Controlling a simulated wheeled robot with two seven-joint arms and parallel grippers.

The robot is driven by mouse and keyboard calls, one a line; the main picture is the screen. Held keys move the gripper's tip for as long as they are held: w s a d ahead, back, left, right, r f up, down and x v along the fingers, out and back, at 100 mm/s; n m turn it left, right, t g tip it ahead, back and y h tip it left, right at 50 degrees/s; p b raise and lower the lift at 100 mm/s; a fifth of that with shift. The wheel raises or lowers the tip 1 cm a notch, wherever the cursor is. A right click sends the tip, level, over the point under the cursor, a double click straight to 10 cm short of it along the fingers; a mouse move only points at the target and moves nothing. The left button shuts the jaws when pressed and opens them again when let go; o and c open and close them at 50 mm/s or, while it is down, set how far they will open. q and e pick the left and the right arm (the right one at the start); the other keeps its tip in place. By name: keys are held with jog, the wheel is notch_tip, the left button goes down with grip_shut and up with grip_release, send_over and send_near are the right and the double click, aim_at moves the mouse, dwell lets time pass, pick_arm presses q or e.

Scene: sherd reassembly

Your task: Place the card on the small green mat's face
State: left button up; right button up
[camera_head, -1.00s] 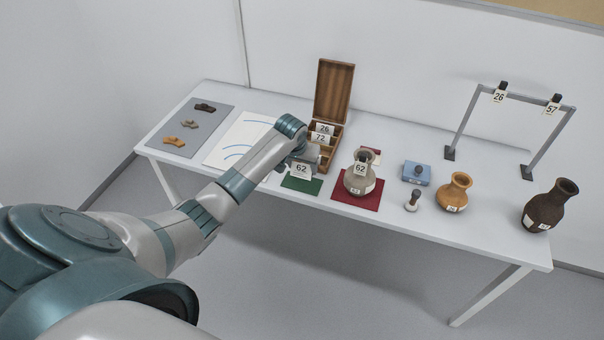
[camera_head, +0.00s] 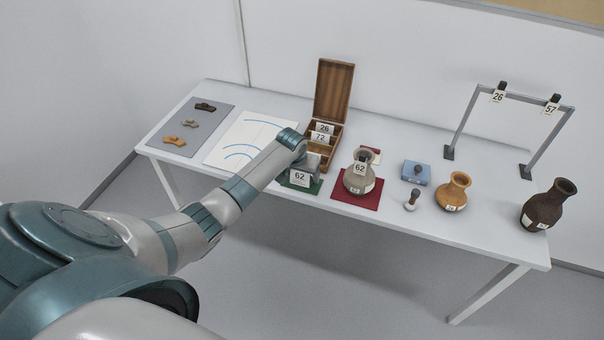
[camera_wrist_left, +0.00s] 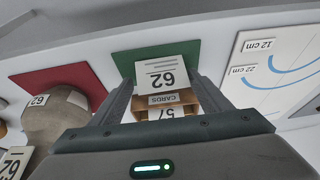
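A white card marked 62 (camera_head: 300,178) is between the fingers of my left gripper (camera_head: 305,165). In the left wrist view the card (camera_wrist_left: 164,76) spans the gap between the fingertips, its number upside down, and the fingers appear to meet its side edges. The small green mat (camera_head: 314,188) lies directly below and behind the card in the head view. In the left wrist view the green mat (camera_wrist_left: 122,62) shows around the card's far part. Whether the card touches the mat I cannot tell. My right gripper is not in view.
The open wooden card box (camera_head: 333,95) stands behind the mat, with cards 26 and 72. A grey vase labelled 62 (camera_head: 352,179) stands on a dark red mat (camera_head: 345,197) to the right. White paper with blue arcs (camera_head: 222,155) lies left.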

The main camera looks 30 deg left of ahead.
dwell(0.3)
pick_arm(q)
jog(key=shift+v, duration=0.9)
jog(key=a+b+v, duration=0.1)
jog(key=v, duration=0.9)
jog(key=shift+d+r, duration=0.25)
jog(key=shift+d, duration=0.2)
jog(key=shift+f, duration=0.1)
